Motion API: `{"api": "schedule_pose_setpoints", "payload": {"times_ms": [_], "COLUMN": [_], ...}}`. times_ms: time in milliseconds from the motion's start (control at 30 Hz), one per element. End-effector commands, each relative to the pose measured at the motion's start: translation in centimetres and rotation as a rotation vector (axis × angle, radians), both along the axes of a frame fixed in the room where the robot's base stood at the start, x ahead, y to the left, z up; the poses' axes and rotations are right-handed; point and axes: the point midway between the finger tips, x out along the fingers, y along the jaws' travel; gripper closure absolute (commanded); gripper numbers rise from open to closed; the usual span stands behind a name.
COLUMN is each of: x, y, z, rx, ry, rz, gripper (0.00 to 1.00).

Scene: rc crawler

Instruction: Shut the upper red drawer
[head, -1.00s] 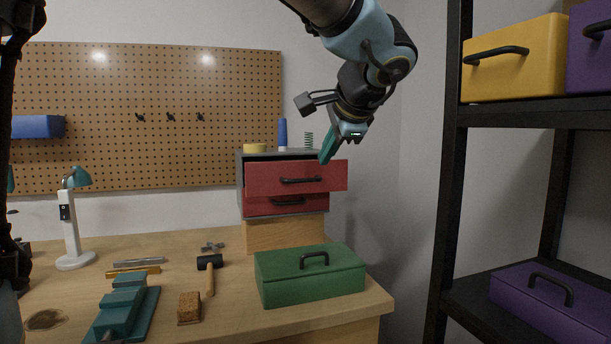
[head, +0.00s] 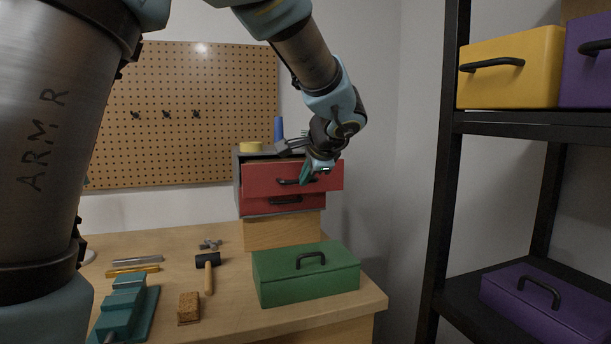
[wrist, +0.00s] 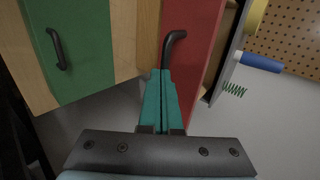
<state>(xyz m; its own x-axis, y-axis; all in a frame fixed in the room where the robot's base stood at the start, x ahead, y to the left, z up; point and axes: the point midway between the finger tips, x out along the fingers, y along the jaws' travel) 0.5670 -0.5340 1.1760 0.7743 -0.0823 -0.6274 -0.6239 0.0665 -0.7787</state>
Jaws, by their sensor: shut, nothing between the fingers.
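The upper red drawer (head: 262,177) stands out from the grey cabinet (head: 238,188), in front of the lower red drawer (head: 262,204). Its black handle (head: 288,182) is partly hidden by my gripper in the head view. My gripper (head: 305,180) is in front of the drawer, its teal fingers closed together and empty. In the wrist view, the fingertips (wrist: 160,73) are beside one end of the black handle (wrist: 171,48), at the edge of the red front (wrist: 195,50). I cannot tell whether they touch. A gap shows between the drawer front and cabinet.
A green toolbox (head: 305,281) sits on the workbench below the drawers. A hammer (head: 209,275), a cork block (head: 188,308) and a teal vise (head: 127,306) lie to its left. A black shelf rack (head: 445,200) stands on the right. A blue cylinder (head: 278,130) stands on the cabinet.

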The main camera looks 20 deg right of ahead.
Motion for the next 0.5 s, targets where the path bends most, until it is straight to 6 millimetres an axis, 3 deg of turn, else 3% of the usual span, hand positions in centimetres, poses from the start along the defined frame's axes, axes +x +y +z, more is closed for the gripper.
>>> {"api": "schedule_pose_setpoints", "payload": {"times_ms": [133, 233, 500], "x": [0.2, 1.5, 8.9], "y": [0.0, -0.1, -0.9], "z": [0.0, 0.1, 0.3], "rx": [0.0, 0.0, 0.002], "ry": [0.0, 0.0, 0.0], "rz": [0.0, 0.004, 0.007], "gripper": [1.0, 1.0, 1.0]}}
